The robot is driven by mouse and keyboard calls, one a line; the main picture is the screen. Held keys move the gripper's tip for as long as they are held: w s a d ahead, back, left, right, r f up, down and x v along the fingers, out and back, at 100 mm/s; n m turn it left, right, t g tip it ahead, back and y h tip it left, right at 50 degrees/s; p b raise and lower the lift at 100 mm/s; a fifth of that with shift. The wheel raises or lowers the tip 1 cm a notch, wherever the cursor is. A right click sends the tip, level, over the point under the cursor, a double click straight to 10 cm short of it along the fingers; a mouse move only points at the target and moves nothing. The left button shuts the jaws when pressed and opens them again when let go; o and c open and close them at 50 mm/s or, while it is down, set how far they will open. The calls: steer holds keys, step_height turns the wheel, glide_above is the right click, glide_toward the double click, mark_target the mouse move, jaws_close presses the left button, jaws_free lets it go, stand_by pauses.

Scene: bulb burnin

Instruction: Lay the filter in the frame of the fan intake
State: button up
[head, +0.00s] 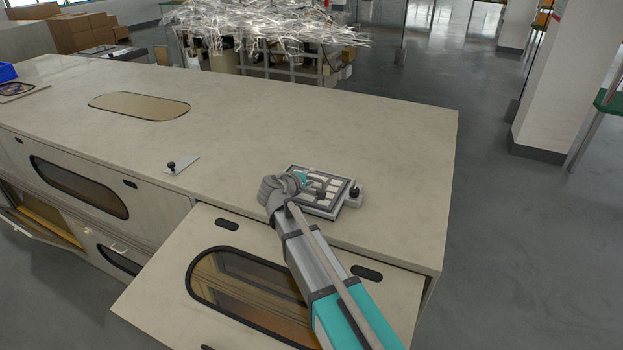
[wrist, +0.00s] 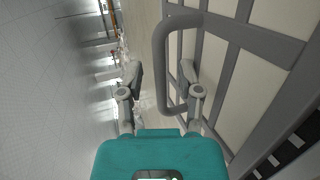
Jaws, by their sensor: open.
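The filter (head: 328,181), a pale panel with a grey grid, lies on top of the bench near its right front corner. It lies at the light fan intake frame (head: 349,203); I cannot tell whether it sits fully inside. In the wrist view the filter's grid (wrist: 230,30) fills the right side, with a grey loop handle (wrist: 160,65) standing out from it. My gripper (wrist: 161,88) is open, one finger on each side of the handle bar, with the right finger between bar and panel. In the head view my gripper (head: 301,181) is at the filter's left side and partly hides it.
A black knob (head: 356,190) stands at the frame's right side. A small plate with a black knob (head: 178,166) lies farther left on the bench top (head: 240,130). An oval panel (head: 140,106) is set in the top behind. The bench top right of the filter is clear.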

steer(key=shift+r, duration=0.1)
steer(key=shift+r, duration=0.15)
steer(key=p+v, duration=0.3)
steer(key=v, duration=0.7)
steer(key=shift+d+p, duration=0.1)
steer(key=shift+p, duration=0.25)
steer(key=shift+p+v, duration=0.3)
steer(key=shift+v, duration=0.75)
